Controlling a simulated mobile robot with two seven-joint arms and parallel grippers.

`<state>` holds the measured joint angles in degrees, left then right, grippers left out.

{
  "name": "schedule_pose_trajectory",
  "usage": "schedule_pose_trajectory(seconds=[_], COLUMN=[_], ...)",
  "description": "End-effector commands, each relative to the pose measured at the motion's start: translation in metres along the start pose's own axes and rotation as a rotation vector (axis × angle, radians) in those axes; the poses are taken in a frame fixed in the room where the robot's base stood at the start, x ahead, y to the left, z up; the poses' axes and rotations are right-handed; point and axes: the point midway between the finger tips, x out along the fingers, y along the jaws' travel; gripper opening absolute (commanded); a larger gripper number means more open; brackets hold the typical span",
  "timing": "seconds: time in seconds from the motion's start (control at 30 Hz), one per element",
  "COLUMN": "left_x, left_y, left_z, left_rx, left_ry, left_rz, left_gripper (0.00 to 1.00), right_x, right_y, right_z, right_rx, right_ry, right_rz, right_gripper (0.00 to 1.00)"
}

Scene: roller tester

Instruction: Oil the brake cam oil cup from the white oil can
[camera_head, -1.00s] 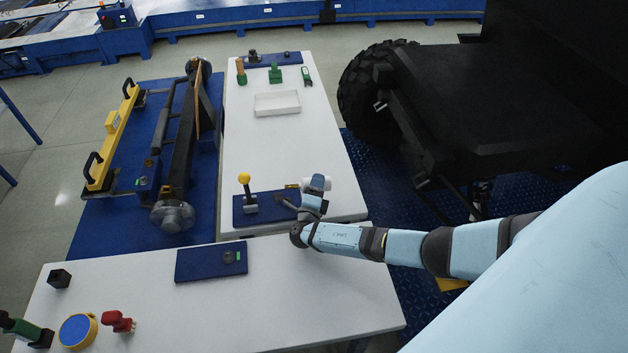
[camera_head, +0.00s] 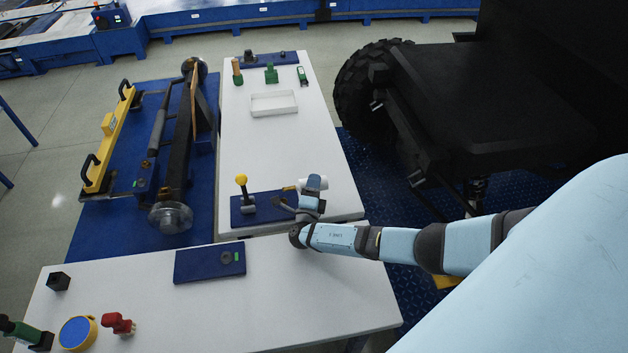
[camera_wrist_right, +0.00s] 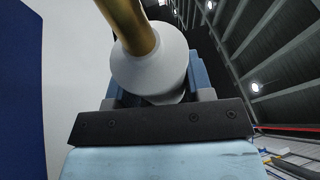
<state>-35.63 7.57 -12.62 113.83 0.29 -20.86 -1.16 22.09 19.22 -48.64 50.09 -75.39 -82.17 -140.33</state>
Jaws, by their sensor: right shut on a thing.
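My right gripper (camera_head: 311,192) is shut on the white oil can (camera_head: 322,182), over the right end of a dark blue plate (camera_head: 262,210). In the head view the can lies about level, its brass spout (camera_head: 290,188) pointing left over that plate. In the right wrist view the can's white body (camera_wrist_right: 150,72) sits between the fingers, with the brass spout (camera_wrist_right: 130,22) running out of the top of the picture. A small grey part (camera_head: 281,201) is on the plate below the spout; I cannot tell if it is the brake cam oil cup. My left gripper is out of view.
A yellow-knobbed lever (camera_head: 242,188) stands on the same plate. A white tray (camera_head: 274,111) and green items are farther back. An axle (camera_head: 178,150) lies left, a vehicle wheel (camera_head: 366,92) right.

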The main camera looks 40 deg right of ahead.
Motion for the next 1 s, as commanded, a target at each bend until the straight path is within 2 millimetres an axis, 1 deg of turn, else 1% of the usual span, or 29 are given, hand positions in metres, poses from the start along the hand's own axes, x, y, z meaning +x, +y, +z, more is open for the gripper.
schedule_pose_trajectory(seconds=[0.43, 0.6, 0.87, 1.0], left_x=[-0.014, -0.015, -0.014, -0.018], left_y=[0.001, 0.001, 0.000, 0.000], left_z=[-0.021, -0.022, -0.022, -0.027], left_rx=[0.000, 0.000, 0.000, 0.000], left_ry=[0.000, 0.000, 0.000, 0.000], left_rz=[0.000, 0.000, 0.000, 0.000], left_gripper=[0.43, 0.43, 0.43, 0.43], right_x=[0.004, 0.004, 0.004, 0.005], right_y=[-0.020, -0.021, -0.020, -0.026], right_z=[0.003, 0.004, 0.004, 0.005], right_rx=[-0.156, -0.189, -0.189, -0.223], right_ry=[-0.038, -0.046, -0.046, -0.055], right_rz=[-0.065, -0.079, -0.079, -0.093], right_gripper=[0.14, 0.14, 0.14, 0.14])
